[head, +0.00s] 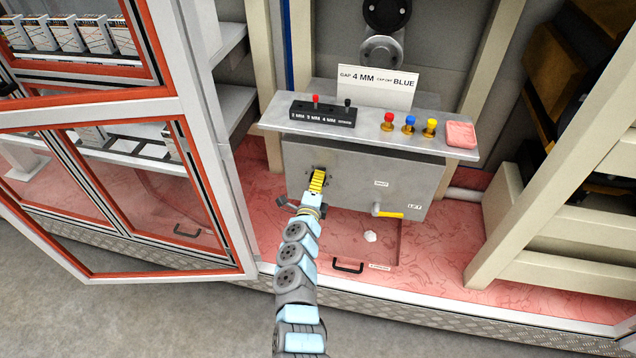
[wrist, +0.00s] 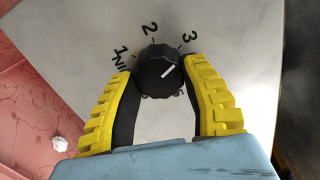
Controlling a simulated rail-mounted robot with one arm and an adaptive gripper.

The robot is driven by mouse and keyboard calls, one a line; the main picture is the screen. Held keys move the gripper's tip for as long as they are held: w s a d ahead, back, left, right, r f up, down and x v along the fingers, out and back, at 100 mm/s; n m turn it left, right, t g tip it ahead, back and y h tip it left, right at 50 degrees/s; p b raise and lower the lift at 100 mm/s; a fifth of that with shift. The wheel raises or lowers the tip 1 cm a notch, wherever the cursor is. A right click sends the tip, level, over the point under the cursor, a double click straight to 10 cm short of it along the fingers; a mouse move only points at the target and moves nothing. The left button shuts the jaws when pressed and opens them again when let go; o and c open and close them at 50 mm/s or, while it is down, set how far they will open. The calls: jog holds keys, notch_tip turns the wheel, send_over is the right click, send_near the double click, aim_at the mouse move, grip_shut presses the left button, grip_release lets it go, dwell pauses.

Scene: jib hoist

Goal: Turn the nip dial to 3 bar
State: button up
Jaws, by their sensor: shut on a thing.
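The nip dial (wrist: 157,66) is a black ribbed knob with a white pointer line on a grey panel. The numbers 1, 2 and 3 curve around its upper side. The pointer slants up and right, roughly toward the 3; I cannot tell if it lines up exactly. My gripper (wrist: 160,74) is shut on the dial, one yellow finger on each side. In the head view my gripper (head: 317,182) reaches the front of the grey box (head: 352,166), and the dial is mostly hidden behind it. The lower part of the dial's lettering is covered.
Above the box, a shelf holds a black block (head: 322,114) with small levers, red, blue and yellow knobs (head: 409,125), and a pink pad (head: 461,134). A yellow-handled valve (head: 388,212) is at right. An open red-framed door (head: 128,200) stands left of my arm.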

jog(key=o, duration=1.2)
jog(key=shift+v, duration=6)
